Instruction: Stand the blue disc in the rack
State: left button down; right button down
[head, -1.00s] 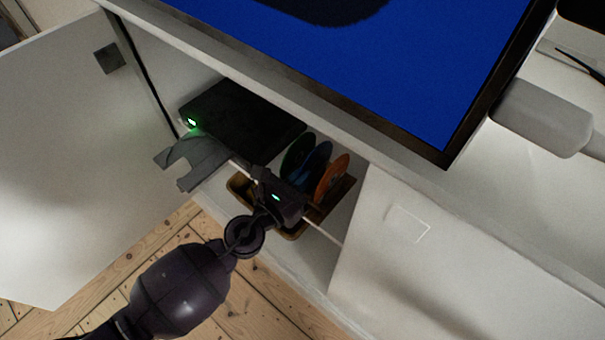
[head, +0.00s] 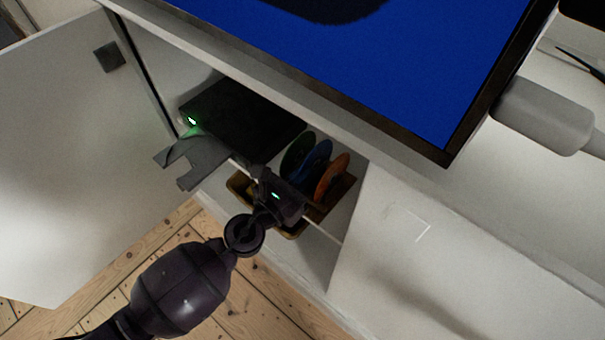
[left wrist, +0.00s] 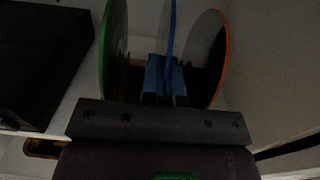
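The blue disc (head: 318,157) stands on edge between a green disc (head: 297,152) and an orange disc (head: 332,177) in the brown rack (head: 345,192), inside the open cabinet. My left gripper (head: 288,180) reaches in from the front and hides the disc's lower front part and some of the rack. In the left wrist view the blue disc (left wrist: 168,35) is seen edge-on, with the close-set fingers (left wrist: 165,82) on either side of its near edge; they look shut on it. The disc's bottom edge and its slot are hidden. My right gripper does not show.
A black box (head: 240,120) with a green light lies left of the rack. A grey bracket-shaped piece (head: 190,160) juts out at the shelf's front left. The cabinet door (head: 70,150) is open at the left. The cabinet top and a blue screen (head: 400,70) overhang the shelf.

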pick_arm(q)
jog(key=c, duration=1.3)
grip_release()
jog(key=shift+a, duration=0.1)
jog(key=v, duration=1)
jog(key=shift+s+a, duration=0.2)
jog(key=shift+s, duration=0.1)
